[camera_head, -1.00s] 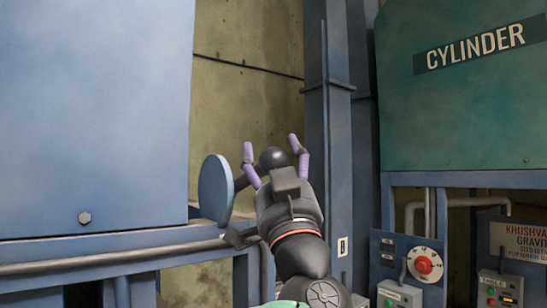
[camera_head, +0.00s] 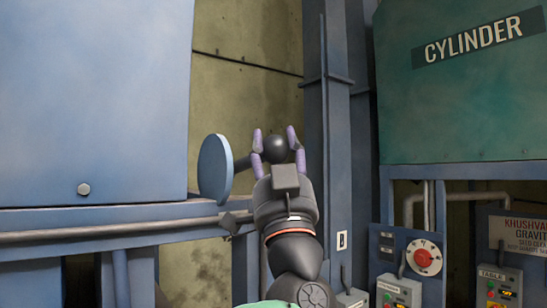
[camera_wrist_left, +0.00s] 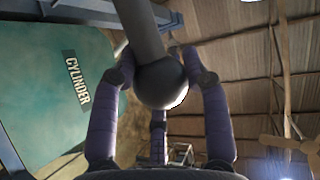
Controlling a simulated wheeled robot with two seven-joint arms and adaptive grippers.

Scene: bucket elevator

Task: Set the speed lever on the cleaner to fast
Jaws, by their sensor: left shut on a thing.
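The speed lever ends in a black ball knob (camera_head: 275,149), and its dark arm runs left behind my fingers to a round light-blue disc (camera_head: 214,168). My left gripper (camera_head: 274,138) is shut on the knob, with purple-grey fingers on either side of it. In the left wrist view the knob (camera_wrist_left: 162,83) sits between the fingers, and the lever's dark rod (camera_wrist_left: 143,30) rises from it. My right gripper is not in view.
A large blue housing (camera_head: 90,100) stands at the left, above a blue rail. A blue steel column (camera_head: 338,140) rises just right of my gripper. A green CYLINDER machine (camera_head: 460,100) and control panels with a red knob (camera_head: 423,258) stand at the right.

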